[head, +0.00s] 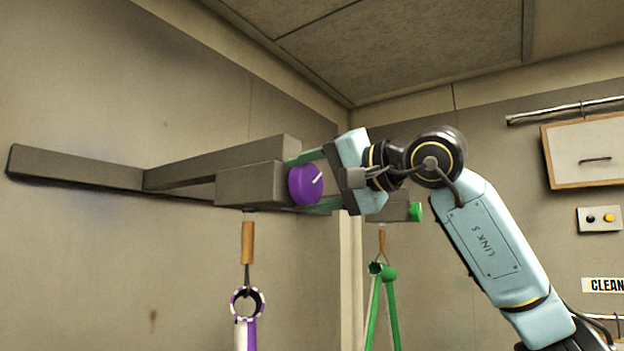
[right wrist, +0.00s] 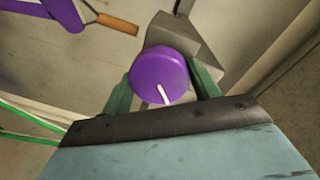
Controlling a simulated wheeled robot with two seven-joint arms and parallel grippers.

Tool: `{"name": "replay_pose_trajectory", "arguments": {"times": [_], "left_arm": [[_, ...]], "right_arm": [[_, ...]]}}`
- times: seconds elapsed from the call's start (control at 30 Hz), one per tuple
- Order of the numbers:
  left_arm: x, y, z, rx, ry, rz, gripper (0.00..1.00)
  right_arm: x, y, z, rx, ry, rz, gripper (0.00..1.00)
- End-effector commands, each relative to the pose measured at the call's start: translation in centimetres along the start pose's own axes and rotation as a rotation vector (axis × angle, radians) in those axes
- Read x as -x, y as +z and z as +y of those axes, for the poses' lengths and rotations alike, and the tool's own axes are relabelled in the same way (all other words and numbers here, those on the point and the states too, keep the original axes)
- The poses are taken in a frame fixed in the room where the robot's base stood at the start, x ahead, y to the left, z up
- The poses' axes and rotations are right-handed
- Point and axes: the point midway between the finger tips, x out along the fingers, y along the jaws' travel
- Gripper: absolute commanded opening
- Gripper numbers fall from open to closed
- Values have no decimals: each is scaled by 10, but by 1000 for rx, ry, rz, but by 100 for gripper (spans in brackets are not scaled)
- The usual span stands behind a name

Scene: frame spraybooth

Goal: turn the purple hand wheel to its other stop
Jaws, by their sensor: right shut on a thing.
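The purple hand wheel (head: 305,185) is a short round knob on the end of a grey block (head: 250,185) that juts from the wall bracket. A white pointer line on its face slants up to the right in the head view. My right gripper (head: 312,180) reaches in from the right, with its green fingers on either side of the wheel. In the right wrist view the wheel (right wrist: 160,75) sits between the two fingers (right wrist: 162,88), its white line pointing toward the gripper's palm. The gripper is shut on the wheel. My left gripper is not in view.
A purple-and-white frame (head: 247,305) hangs from a wooden-handled hook (head: 247,242) below the block. A green frame (head: 382,285) hangs farther back, under a block with a green knob (head: 415,211). A wall cabinet (head: 590,150) and button box (head: 600,219) are at right.

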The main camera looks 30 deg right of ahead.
Motion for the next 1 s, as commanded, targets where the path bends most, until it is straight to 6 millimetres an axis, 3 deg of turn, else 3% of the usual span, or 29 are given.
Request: {"name": "replay_pose_trajectory", "arguments": {"times": [1.0], "left_arm": [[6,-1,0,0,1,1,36]], "right_arm": [[0,-1,2,-962,12,-75,38]]}}
